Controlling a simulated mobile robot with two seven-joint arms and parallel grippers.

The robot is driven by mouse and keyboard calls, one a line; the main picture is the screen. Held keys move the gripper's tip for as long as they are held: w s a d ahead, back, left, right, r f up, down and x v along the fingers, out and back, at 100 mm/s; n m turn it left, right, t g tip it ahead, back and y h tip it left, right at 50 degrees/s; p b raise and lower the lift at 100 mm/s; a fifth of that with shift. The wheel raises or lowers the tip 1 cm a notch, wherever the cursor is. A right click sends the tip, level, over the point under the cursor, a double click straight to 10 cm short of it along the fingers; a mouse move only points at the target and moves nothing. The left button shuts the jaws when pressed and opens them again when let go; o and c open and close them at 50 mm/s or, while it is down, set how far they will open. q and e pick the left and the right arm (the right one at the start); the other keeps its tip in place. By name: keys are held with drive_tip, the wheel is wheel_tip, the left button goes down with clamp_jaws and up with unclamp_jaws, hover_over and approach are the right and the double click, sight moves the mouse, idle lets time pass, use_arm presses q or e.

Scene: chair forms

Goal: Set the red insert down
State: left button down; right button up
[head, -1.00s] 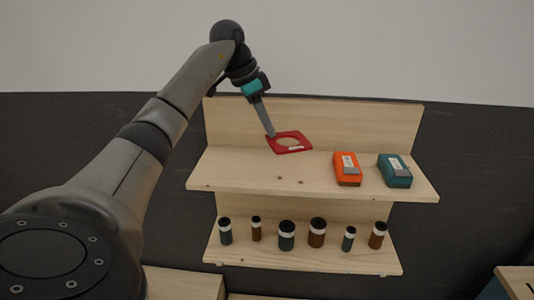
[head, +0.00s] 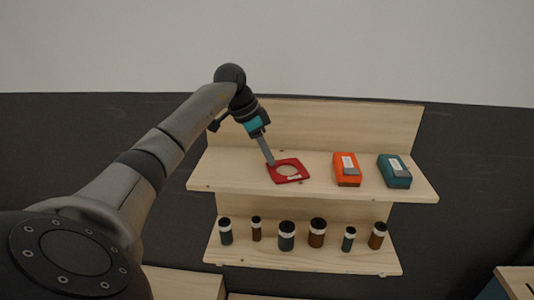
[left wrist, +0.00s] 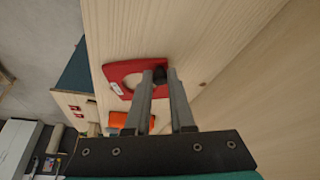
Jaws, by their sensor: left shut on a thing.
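The red insert (head: 287,178) is a flat square plate with a round hole and a small white label. It appears at the upper shelf (head: 228,177), left of the orange box. My left gripper (head: 271,163) is shut on its back left edge. In the left wrist view the red insert (left wrist: 128,78) shows between and beyond the fingertips of my left gripper (left wrist: 163,80), over pale wood. I cannot tell whether the insert touches the shelf board. My right gripper is not in view.
An orange box (head: 346,170) and a teal box (head: 394,171) stand to the right on the upper shelf. Several dark bottles, one a brown bottle (head: 317,233), stand on the lower shelf. A back panel (head: 330,124) rises behind the upper shelf.

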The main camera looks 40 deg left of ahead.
use_arm(q)
drive_tip(key=c, duration=0.8)
unclamp_jaws()
drive_tip(key=shift+f, duration=0.1)
drive_tip(key=b+v, duration=0.1)
drive_tip(key=v, duration=1.1)
drive_tip(key=shift+d, duration=0.15)
